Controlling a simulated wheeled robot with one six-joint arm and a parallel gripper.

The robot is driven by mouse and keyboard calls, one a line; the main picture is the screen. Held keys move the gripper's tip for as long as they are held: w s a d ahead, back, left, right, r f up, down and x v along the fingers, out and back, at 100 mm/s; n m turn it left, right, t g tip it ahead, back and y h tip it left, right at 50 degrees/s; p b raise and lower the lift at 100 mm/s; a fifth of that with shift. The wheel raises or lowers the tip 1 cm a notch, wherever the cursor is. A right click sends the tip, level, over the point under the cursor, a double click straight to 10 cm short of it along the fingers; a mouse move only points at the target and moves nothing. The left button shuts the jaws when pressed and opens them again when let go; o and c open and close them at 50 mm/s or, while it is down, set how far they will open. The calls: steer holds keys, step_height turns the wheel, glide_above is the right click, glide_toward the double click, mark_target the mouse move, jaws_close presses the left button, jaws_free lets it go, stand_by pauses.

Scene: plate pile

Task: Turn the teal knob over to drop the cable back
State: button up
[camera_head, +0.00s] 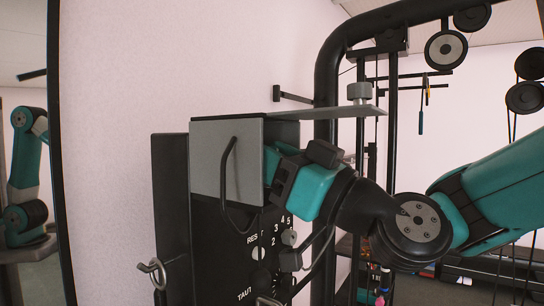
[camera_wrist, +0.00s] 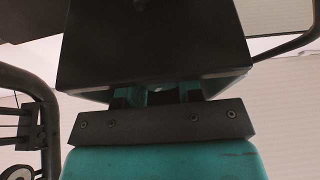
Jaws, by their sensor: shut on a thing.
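My gripper (camera_head: 270,163) reaches in from the right to the open side of a grey box-like cover (camera_head: 209,160) on the black panel (camera_head: 175,210). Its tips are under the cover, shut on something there. A bit of teal shows at the tips, but knob and fingers are hard to tell apart. In the wrist view my gripper (camera_wrist: 160,95) shows two teal fingers close together below the dark cover (camera_wrist: 155,50), with a small dark thing between them. The teal knob itself is mostly hidden. I cannot make out its turn or which cable it bears on.
A black wire handle (camera_head: 227,185) stands out from the cover. A grey plate (camera_head: 300,114) juts above my wrist. The panel has numbers, small knobs (camera_head: 289,237) and a ring pin (camera_head: 155,272). A black frame post (camera_head: 326,90) and pulleys (camera_head: 446,50) stand behind.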

steer(key=m+p, duration=0.1)
steer(key=m+t+h, duration=0.1)
steer(key=m, duration=0.1)
steer(key=m+p, duration=0.1)
steer(key=shift+r+m+t+p, duration=0.3)
steer(key=shift+t+p, duration=0.05)
steer(key=shift+t, duration=0.05)
steer(key=shift+f+m+t+h, duration=0.25)
steer(key=shift+m+t+h, duration=0.15)
steer(key=shift+m+h, duration=0.3)
steer(key=o, duration=0.6)
steer(key=shift+o, duration=0.2)
steer(key=shift+f, duration=0.1)
